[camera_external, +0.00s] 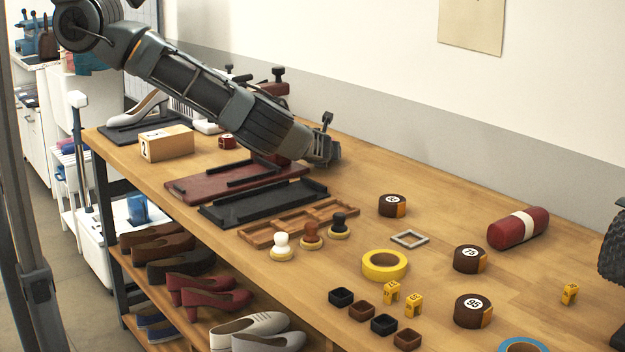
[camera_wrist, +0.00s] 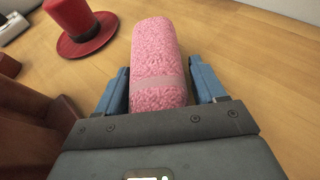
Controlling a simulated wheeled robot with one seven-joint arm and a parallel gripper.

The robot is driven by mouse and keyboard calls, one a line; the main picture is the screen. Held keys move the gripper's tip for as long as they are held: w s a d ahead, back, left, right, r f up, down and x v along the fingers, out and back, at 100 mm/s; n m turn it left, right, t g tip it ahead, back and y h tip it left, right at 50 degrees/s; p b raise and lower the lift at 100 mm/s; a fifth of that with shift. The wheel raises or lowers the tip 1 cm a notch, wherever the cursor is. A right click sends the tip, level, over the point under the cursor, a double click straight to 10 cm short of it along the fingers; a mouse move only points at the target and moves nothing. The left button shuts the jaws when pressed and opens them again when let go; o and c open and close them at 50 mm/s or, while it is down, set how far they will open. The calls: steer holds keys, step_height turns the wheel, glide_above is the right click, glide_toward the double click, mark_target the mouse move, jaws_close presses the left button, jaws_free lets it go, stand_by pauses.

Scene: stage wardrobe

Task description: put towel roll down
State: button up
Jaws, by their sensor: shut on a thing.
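The towel roll (camera_wrist: 158,62) is pink and fluffy with a paler band around it. In the wrist view it lies between the two blue fingers of my gripper (camera_wrist: 160,88), which is shut on it. Its near end is hidden by the gripper body. In the external view my gripper (camera_external: 326,146) is low over the back of the wooden table, and the towel roll is hidden there. I cannot tell whether the roll touches the tabletop.
A red hat (camera_wrist: 88,32) stands left of the roll in the wrist view. Dark red (camera_external: 232,180) and black (camera_external: 262,207) trays lie in front of my gripper. A maroon roll with a white band (camera_external: 505,234) lies far right. Bare tabletop (camera_external: 365,170) is right of my gripper.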

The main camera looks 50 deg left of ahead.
steer(key=shift+f, duration=0.2)
steer(key=o, duration=1)
steer(key=shift+r, duration=0.1)
steer(key=shift+r, duration=0.2)
steer(key=v, duration=1.2)
steer(key=shift+f, duration=0.2)
